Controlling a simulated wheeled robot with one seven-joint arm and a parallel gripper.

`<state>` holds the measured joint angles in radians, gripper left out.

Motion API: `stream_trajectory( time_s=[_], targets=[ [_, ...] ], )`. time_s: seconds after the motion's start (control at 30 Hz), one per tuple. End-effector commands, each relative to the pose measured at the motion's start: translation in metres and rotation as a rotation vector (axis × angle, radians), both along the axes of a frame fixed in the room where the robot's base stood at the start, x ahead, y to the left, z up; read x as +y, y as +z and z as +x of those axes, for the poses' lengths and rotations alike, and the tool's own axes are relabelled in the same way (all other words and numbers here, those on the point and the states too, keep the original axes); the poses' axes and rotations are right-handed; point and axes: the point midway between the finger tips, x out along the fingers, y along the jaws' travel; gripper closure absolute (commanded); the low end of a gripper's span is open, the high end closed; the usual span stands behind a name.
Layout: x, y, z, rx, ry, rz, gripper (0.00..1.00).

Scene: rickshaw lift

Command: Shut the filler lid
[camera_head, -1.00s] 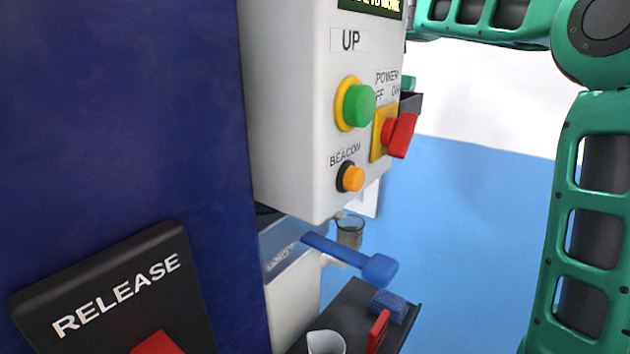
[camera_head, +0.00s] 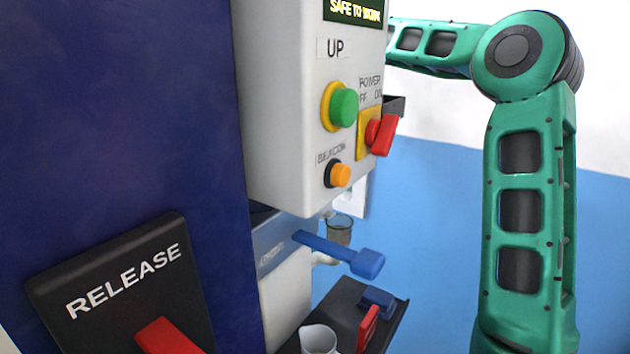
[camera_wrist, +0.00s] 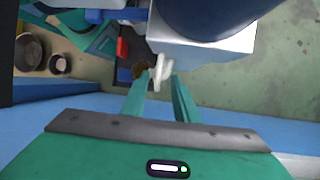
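A small white part (camera_wrist: 160,70), which may be the filler lid, stands up at the fingertips in the wrist view. A brown round part (camera_wrist: 140,70), perhaps the filler mouth, lies beside it, partly behind the left finger. My gripper (camera_wrist: 161,84) is open, its two green fingers on either side of the white part's near end. I cannot tell whether they touch it. In the head view a pale spout-like part (camera_head: 325,258) shows behind the blue lever, below a glassy cup (camera_head: 339,231). My gripper is out of the head view.
A blue lever (camera_head: 340,253) juts out under the control box (camera_head: 285,110). Below it a dark tray (camera_head: 345,300) holds a white cup (camera_head: 319,340), a red piece (camera_head: 368,327) and a blue piece (camera_head: 378,299). A RELEASE panel (camera_head: 85,270) is at left.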

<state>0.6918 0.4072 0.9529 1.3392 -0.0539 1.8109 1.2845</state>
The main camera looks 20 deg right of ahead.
Motion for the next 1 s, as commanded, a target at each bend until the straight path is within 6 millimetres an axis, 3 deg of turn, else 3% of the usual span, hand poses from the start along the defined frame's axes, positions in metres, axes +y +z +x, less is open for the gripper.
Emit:
stream_trajectory(
  time_s=[0.33, 0.77, 0.9, 1.0],
  targets=[
    [0.011, -0.046, -0.017, -0.001, 0.000, -0.001, 0.73],
    [0.014, -0.055, -0.020, -0.002, 0.001, 0.000, 0.73],
    [0.014, -0.055, -0.019, -0.001, 0.000, 0.000, 1.00],
    [0.014, -0.054, -0.019, -0.002, -0.001, 0.000, 1.00]
  ],
)
